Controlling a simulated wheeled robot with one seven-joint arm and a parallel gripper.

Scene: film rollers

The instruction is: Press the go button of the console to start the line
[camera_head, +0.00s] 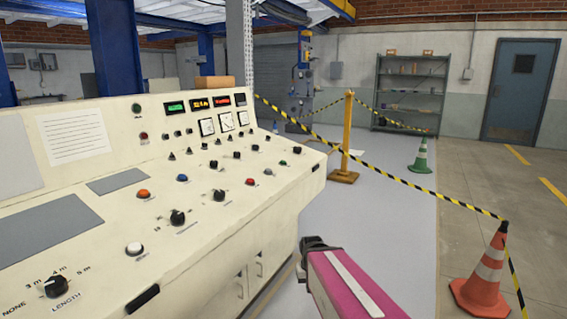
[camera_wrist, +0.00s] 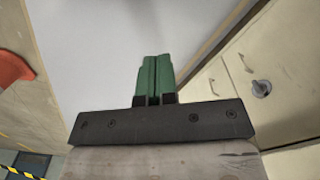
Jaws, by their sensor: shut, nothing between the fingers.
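The cream console (camera_head: 90,225) fills the left of the head view, its sloped top covered with buttons and knobs. A small green button (camera_head: 283,163) is near its right end, and a dark green one (camera_head: 136,108) is on the upright back panel. White (camera_head: 134,249), orange (camera_head: 143,194), blue (camera_head: 182,178) and red (camera_head: 250,182) buttons also show. I cannot read which is marked go. My gripper (camera_wrist: 152,60) has green fingers, shut and empty, over the floor beside the console's cabinet front (camera_wrist: 285,80). In the head view its fingers cannot be made out; my pink arm is right of the console, apart from the buttons.
Black knobs (camera_head: 178,216) stand among the buttons. A yellow post (camera_head: 347,135) with striped tape (camera_head: 400,178) stands beyond, with an orange cone (camera_head: 484,275) at the right and a green cone (camera_head: 421,158) farther back. The grey floor (camera_head: 385,235) between console and tape is clear.

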